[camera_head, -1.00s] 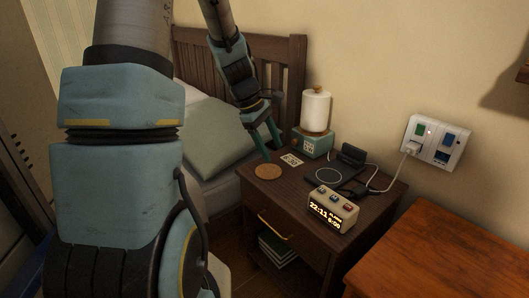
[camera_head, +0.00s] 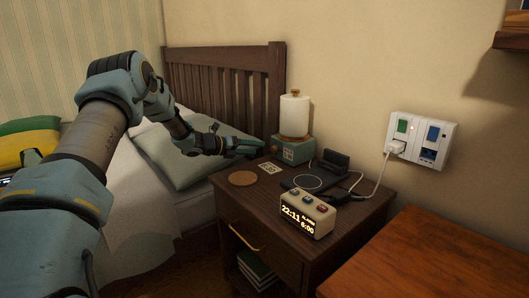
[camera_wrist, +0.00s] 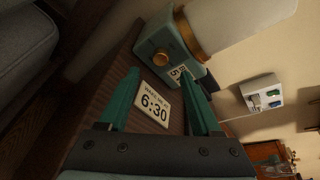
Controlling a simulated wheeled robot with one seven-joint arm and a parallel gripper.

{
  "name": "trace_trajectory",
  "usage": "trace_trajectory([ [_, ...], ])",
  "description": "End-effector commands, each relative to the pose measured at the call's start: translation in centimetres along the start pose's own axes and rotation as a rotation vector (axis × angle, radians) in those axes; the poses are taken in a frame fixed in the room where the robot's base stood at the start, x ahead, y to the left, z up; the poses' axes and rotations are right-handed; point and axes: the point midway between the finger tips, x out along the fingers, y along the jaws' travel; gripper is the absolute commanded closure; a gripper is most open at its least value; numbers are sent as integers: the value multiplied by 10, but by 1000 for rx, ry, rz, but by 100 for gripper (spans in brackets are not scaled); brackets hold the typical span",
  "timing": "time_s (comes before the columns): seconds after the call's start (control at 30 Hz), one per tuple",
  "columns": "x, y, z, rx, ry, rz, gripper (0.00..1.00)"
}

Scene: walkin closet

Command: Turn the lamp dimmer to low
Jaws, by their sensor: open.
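The lamp (camera_head: 295,116) has a white cylindrical shade and a teal box base (camera_head: 293,150), and stands at the back of the dark wood nightstand (camera_head: 230,200). My gripper (camera_head: 258,147) is at the left of the lamp base, above the nightstand's back left part. In the wrist view its two teal fingers (camera_wrist: 160,95) are apart with nothing held between them. The knob lies beyond the fingertips, apart from them.
A "wake me 6:30" card (camera_wrist: 153,105) lies on the nightstand. An alarm clock (camera_head: 307,214), a round cork coaster (camera_head: 242,178) and a charging stand (camera_head: 332,165) with cables share the top. The bed (camera_head: 125,220) is left, a wall outlet (camera_head: 422,140) right.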

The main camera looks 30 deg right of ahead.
Motion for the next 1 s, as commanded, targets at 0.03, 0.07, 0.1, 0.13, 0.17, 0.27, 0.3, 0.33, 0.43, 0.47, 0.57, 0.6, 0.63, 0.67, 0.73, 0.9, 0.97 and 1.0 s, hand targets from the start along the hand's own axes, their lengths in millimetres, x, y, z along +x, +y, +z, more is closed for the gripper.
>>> trace_trajectory([
  [0.03,12,0,-2,2,3,-2,35],
  [0.07,18,-1,-2,2,3,-3,35],
  [0.1,25,0,-2,2,2,-2,35],
  [0.13,30,0,-2,1,2,-1,35],
  [0.17,35,0,-2,3,2,-1,35],
  [0.27,49,0,-2,3,3,0,35],
  [0.3,54,0,-1,2,2,0,35],
  [0.33,56,0,-1,3,2,1,35],
  [0.43,63,0,-1,3,1,1,35],
  [0.47,64,0,-1,3,1,1,35],
  [0.57,66,0,-1,2,1,1,35],
  [0.6,66,0,-1,2,1,1,35],
  [0.63,66,0,-1,2,1,1,35],
  [0.67,66,0,-1,2,1,1,35],
  [0.73,66,0,-1,2,1,1,35],
  [0.9,66,0,-1,2,1,1,49],
  [0.97,66,0,-1,2,1,1,56],
  [1.0,66,0,-1,2,1,1,60],
])
